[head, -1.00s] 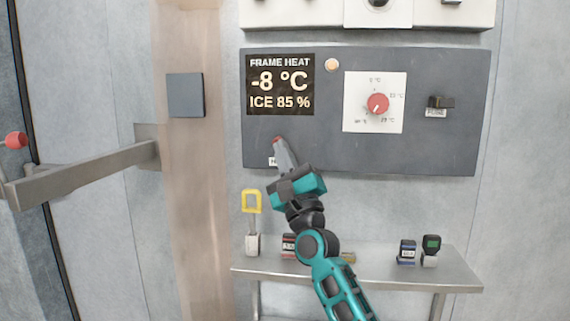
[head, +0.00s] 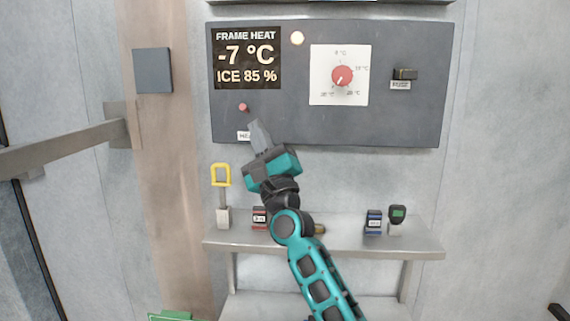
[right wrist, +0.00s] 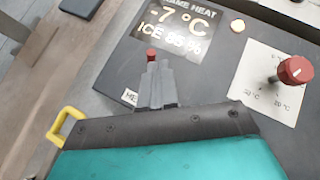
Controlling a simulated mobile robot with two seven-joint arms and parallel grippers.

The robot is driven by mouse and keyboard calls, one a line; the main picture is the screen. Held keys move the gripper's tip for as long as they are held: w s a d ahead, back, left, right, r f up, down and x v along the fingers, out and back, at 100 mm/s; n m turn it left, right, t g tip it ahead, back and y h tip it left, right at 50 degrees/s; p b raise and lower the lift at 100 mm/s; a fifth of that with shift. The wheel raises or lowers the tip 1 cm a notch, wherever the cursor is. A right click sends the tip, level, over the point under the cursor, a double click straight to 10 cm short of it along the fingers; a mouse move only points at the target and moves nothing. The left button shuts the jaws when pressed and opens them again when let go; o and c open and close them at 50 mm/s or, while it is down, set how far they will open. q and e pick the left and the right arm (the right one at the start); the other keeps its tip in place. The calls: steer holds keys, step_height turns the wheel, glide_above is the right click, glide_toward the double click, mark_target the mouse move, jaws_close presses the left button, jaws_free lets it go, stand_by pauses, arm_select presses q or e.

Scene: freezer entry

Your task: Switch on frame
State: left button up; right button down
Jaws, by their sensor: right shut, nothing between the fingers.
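The dark frame heat panel (head: 400,120) is on the wall, with a display (head: 247,58) reading -7 °C and ICE 85 %. A small red-tipped switch (head: 242,107) sits at its lower left above a partly hidden label; its red tip also shows in the right wrist view (right wrist: 151,55). A round lamp (head: 297,38) beside the display glows pale. A red dial (head: 342,76) sits on a white plate. My right gripper (head: 255,130) is shut and empty, its tips just below and right of the switch; the right wrist view cannot show whether they touch it. My left gripper is not in view.
A steel shelf (head: 330,240) below the panel holds a yellow-shackled padlock (head: 222,195), a red-and-black item (head: 260,217), a blue item (head: 374,221) and a green-screened device (head: 397,217). A metal bar (head: 70,145) juts in at left. A black switch (head: 404,74) is at the panel's right.

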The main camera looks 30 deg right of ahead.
arm_select(q)
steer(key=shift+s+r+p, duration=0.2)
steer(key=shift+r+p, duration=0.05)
steer(key=shift+p, duration=0.25)
arm_select(e)
steer(key=s+a+f, duration=0.1)
steer(key=s+a, duration=0.1)
steer(key=s, duration=0.7)
steer(key=shift+s+a+f, duration=0.2)
steer(key=shift+s, duration=0.2)
